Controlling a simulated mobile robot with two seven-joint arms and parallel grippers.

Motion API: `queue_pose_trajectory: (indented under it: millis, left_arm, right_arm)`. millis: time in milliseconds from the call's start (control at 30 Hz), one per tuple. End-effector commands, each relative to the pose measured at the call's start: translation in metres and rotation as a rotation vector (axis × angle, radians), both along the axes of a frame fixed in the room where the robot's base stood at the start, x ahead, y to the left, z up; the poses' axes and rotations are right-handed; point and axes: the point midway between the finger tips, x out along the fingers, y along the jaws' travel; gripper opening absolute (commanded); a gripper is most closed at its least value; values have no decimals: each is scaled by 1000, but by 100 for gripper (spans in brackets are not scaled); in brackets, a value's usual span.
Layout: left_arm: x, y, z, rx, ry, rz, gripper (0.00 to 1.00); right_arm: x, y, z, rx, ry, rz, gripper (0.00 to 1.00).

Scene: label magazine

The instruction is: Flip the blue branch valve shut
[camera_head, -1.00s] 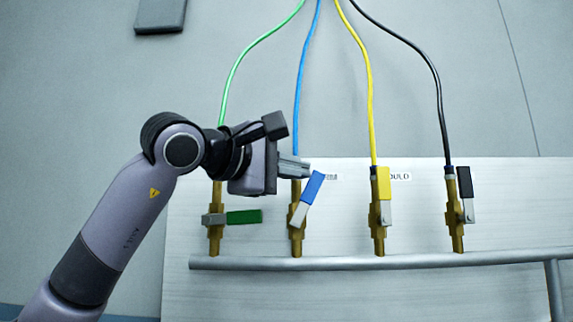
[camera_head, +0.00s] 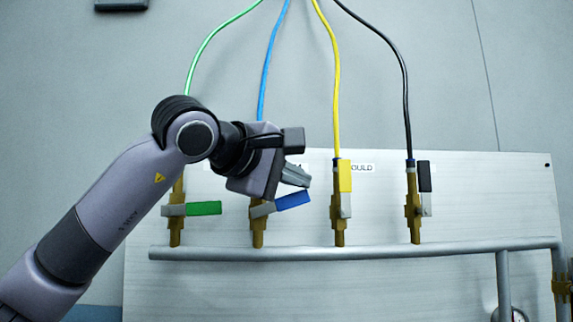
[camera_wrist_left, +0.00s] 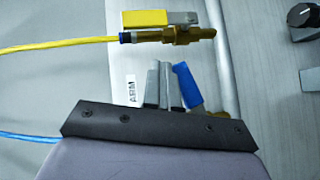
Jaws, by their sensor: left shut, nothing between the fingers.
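The blue branch valve has a blue-sleeved lever (camera_head: 293,200) on a brass body (camera_head: 258,232). The lever points right, nearly crosswise to the pipe, its tip tilted slightly up. In the left wrist view the blue lever (camera_wrist_left: 187,88) lies just right of the fingers. My left gripper (camera_head: 297,176) is shut and empty, right above the lever; I cannot tell if it touches. The gripper hides the upper part of the blue valve. My right gripper is not in view.
The green valve lever (camera_head: 204,208) points right, crosswise. The yellow lever (camera_head: 344,176) and black lever (camera_head: 424,177) stand upright, in line with their pipes. A grey manifold pipe (camera_head: 380,252) runs below. The light panel (camera_head: 490,200) is bare at right.

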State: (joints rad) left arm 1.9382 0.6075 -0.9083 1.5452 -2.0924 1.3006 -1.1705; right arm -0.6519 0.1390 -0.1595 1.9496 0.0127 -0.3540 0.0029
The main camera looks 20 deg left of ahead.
Motion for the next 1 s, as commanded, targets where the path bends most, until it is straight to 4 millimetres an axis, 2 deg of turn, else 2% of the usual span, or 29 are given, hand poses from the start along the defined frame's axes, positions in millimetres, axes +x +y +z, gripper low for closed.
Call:
queue_pose_trajectory:
  millis: [133, 400, 1000]
  left_arm:
    - [-2, -2, -6, 148, 73, 2, 0]
    - [-6, -4, -14, 136, 69, 2, 0]
    - [-8, -5, -14, 133, 67, 1, 0]
  right_arm:
    - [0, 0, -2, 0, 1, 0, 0]
    - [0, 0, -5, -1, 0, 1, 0]
    - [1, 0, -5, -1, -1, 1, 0]
